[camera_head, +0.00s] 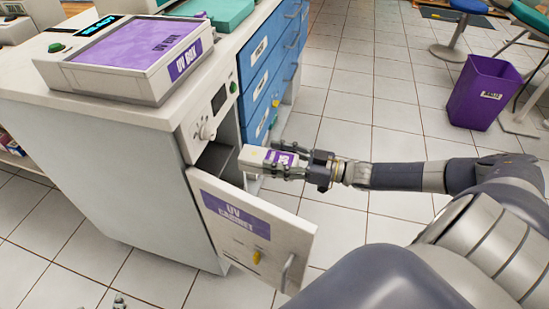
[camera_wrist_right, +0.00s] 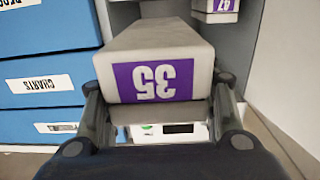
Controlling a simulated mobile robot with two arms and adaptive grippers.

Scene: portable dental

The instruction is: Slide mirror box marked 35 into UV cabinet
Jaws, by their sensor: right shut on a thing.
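My right gripper (camera_head: 290,165) is shut on the white mirror box (camera_head: 252,159), gripping its sides. In the wrist view the box (camera_wrist_right: 152,50) has a purple label with 35, upside down, facing the camera. The box's far end is at the opening of the UV cabinet (camera_head: 150,165); how far in it reaches is hard to tell. The cabinet door (camera_head: 240,250), labelled UV CABINET, stands open in front. A few dark fingertips of my left gripper (camera_head: 118,302) show at the bottom edge; their state is unclear.
In the wrist view another purple-labelled box (camera_wrist_right: 215,6) is ahead, partly cut off. A UV BOX (camera_head: 140,55) sits on the cabinet top. Blue drawers (camera_head: 265,70) stand beside the cabinet. A purple bin (camera_head: 484,92) is on the open tiled floor at right.

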